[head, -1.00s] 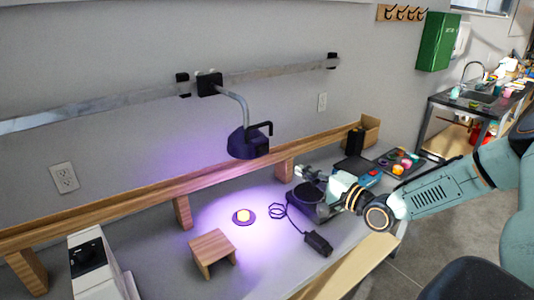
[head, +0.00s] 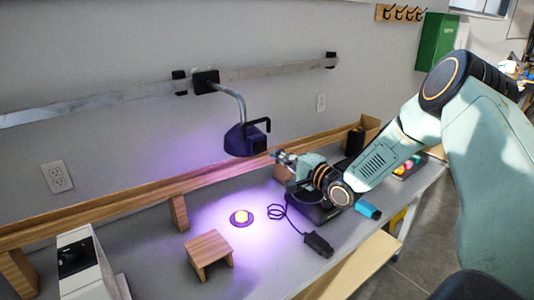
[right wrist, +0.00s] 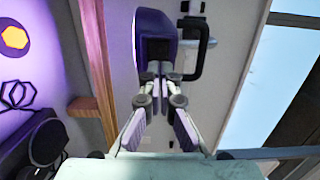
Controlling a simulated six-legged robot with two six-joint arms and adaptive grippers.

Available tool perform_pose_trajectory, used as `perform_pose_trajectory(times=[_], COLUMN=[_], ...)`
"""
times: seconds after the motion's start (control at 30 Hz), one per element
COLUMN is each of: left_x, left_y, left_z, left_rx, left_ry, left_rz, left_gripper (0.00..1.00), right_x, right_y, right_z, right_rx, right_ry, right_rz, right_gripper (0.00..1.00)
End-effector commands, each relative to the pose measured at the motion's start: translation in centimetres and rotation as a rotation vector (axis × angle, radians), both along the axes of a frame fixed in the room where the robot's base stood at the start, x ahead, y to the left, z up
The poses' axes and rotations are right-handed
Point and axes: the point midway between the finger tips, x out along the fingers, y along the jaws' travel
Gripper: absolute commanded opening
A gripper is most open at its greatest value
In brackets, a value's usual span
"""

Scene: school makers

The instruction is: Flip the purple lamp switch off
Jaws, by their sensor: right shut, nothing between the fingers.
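The purple lamp (head: 240,138) hangs on a bent metal arm from the wall rail and casts violet light on the bench. A black bracket-shaped handle sticks out at its right side. My right gripper (head: 280,156) is just right of and slightly below the lamp head, its fingers pointing towards it. In the right wrist view the lamp (right wrist: 155,45) is straight ahead of the shut fingers (right wrist: 160,77), with the black handle (right wrist: 193,48) to its right. I cannot tell whether the fingertips touch the lamp. The switch itself is not clearly visible. My left gripper is not in view.
On the bench are a yellow hexagon on a dark disc (head: 242,217), a small wooden stand (head: 209,250), a black corded box (head: 318,244) and a white machine (head: 85,262). A wooden shelf (head: 120,208) runs along the wall below the lamp.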

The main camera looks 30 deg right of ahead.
Motion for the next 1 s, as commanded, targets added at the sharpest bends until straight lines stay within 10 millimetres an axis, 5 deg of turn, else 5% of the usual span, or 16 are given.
perform_pose_trajectory(times=[0.4, 1.0], left_x=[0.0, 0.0], left_y=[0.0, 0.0], left_z=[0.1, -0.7], left_rx=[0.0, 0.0], left_ry=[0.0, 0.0], left_rz=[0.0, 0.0], left_gripper=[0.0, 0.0], right_x=[4.3, 5.1], right_y=[1.0, 1.3], right_z=[0.1, -0.1], right_rx=[-0.002, 0.0], right_ry=[-0.001, -0.002], right_rz=[0.002, 0.002], right_gripper=[0.0, 0.0])
